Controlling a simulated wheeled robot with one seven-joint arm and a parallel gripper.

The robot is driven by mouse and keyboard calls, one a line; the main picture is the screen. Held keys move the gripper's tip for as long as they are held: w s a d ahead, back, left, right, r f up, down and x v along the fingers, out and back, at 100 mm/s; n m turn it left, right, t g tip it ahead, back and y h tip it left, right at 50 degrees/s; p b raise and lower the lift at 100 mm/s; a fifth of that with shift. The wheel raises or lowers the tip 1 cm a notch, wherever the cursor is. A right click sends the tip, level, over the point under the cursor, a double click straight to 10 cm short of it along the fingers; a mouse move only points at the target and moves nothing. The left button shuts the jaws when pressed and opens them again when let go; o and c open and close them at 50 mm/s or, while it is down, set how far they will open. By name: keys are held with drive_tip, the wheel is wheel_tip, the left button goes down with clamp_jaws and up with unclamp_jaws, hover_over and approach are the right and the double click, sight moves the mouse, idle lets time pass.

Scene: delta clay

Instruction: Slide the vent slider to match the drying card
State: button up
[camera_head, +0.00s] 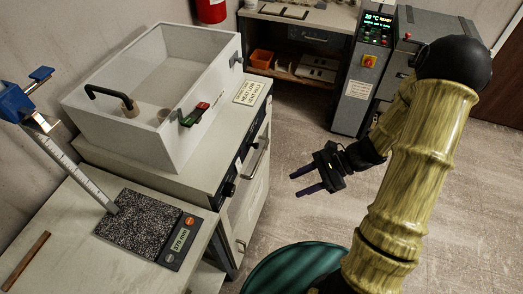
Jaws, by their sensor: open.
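My gripper (298,184) is open and empty, over the floor to the right of the white cabinet. A small red and green piece on a dark strip (195,114), which may be the vent slider, sits on the right wall of the white open-topped box (170,155). Its exact setting cannot be told. A pale card (249,92), likely the drying card, lies on the cabinet top (220,125) beside the box; its small print seems to include "HEAT LOW", and the rest is hard to read. My gripper is well apart from both.
A grey machine with a lit display (377,30) stands at the back. The floor between is clear.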

sight(253, 145)
drive_tip(key=w+d+f+m+t+y+b, duration=0.1)
drive_tip(key=w+d+f+m+t+y, duration=0.3)
drive_tip(key=w+m+t, duration=0.5)
drive_tip(key=shift+d+f+m+y+b, duration=0.3)
drive_tip(key=shift+d+y+b, duration=0.05)
drive_tip(key=shift+d+y, duration=0.15)
drive_tip(key=shift+a, duration=0.15)
drive_tip(key=p+x, duration=0.2)
drive_tip(key=x, duration=1.5)
drive_tip(key=shift+a, duration=0.1)
drive_tip(key=shift+c, duration=0.4)
clamp_jaws()
